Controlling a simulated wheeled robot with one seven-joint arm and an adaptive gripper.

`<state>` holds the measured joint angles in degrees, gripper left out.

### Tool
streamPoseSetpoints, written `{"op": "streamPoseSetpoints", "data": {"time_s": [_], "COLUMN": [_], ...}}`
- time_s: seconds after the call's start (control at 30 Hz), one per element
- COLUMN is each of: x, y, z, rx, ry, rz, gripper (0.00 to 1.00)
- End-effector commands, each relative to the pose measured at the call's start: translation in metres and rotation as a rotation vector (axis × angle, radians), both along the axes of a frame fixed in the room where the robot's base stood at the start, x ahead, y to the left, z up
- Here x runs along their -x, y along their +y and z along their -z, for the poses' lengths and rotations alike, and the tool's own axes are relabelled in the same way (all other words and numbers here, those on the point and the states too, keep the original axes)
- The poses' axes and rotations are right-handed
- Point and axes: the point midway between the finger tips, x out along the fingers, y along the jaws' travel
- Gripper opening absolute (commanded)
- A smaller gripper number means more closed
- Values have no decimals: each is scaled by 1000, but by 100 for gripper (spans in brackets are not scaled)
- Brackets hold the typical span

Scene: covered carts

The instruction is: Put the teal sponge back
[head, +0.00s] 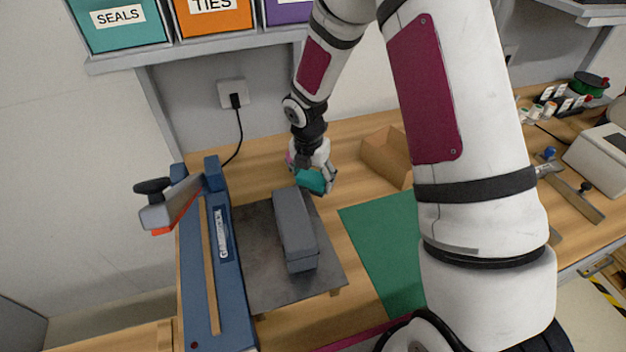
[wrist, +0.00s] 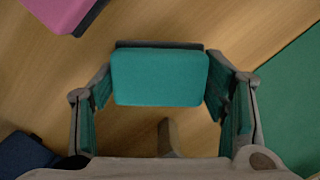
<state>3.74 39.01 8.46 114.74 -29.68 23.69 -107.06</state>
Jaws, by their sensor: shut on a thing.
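The teal sponge (wrist: 160,78) is a small block with a dark layer along its far edge. My gripper (head: 317,177) is shut on it, with one finger at each side in the wrist view (wrist: 162,95). In the head view the sponge (head: 311,181) shows at my fingertips, over the wooden bench just behind the grey block. I cannot tell whether the sponge touches the bench. A pink block with a dark layer (wrist: 65,12) lies on the wood at the wrist view's upper left.
A long grey block (head: 293,225) lies on a dark plate (head: 255,260) beside a blue lever machine (head: 222,270). An open cardboard box (head: 388,155) stands right of my gripper. A green mat (head: 380,245) lies in front of it. Labelled bins (head: 118,22) sit on the shelf above.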

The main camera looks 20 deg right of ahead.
Motion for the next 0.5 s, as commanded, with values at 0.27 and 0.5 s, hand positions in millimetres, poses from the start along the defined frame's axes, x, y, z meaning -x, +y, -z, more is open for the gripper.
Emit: {"op": "streamPoseSetpoints", "data": {"time_s": [0.27, 0.5], "x": [-1, -1], "y": [0, 0], "z": [14, 17], "rx": [-1, -1], "ry": [-5, -3], "rz": [0, 0], "gripper": [37, 37]}}
